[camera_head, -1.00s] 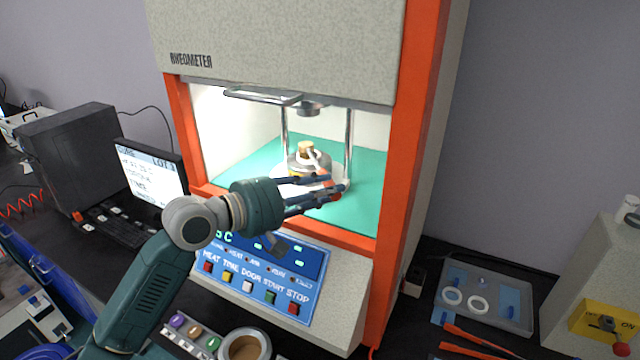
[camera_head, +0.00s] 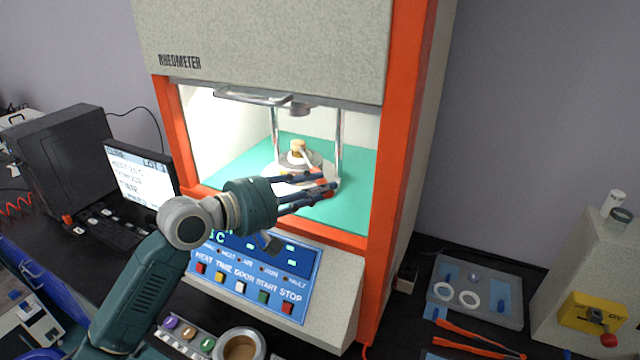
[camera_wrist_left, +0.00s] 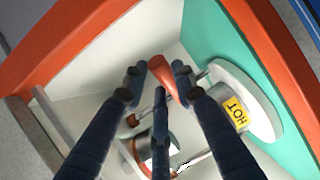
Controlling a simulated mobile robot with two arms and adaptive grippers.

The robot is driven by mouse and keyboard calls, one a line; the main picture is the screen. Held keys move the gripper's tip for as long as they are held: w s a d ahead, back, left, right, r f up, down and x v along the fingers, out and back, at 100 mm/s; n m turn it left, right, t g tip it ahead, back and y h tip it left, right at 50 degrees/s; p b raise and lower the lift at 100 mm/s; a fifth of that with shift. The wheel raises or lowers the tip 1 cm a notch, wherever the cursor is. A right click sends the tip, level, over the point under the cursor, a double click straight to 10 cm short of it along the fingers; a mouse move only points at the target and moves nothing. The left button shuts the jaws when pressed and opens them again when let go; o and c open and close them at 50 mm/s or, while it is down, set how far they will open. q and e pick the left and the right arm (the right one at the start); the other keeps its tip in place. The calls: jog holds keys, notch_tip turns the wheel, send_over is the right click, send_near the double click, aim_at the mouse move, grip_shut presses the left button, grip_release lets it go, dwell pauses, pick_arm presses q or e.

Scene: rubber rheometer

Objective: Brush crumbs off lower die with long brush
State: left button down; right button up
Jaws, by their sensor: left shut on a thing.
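The lower die (camera_head: 316,160) is a round metal block on a pale round plate inside the open rheometer chamber, between two bright columns. A small tan cylinder (camera_head: 298,146) shows at its top; I cannot tell whether it belongs to the brush. My left gripper (camera_head: 328,183) reaches into the chamber in front of the die. In the left wrist view its fingers close on an orange tapered piece (camera_wrist_left: 166,74), apparently part of the brush. Bristles and crumbs are too small to make out. My right gripper is out of view.
The orange chamber frame (camera_head: 385,150) and a raised guard (camera_head: 255,96) border the opening. The teal chamber floor (camera_head: 355,205) is clear at right. Below is the button panel (camera_head: 262,277). A tray with white rings (camera_head: 470,299) and orange-handled tongs (camera_head: 480,342) lie at right.

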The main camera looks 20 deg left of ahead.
pick_arm(q)
jog(key=shift+w+d, duration=0.1)
jog(key=shift+w, duration=1.05)
jog(key=shift+d, duration=0.6)
jog(key=s, duration=0.3)
jog(key=shift+s+a, duration=0.1)
jog(key=shift+a, duration=0.05)
dwell(2.1)
jog(key=shift+r, duration=0.1)
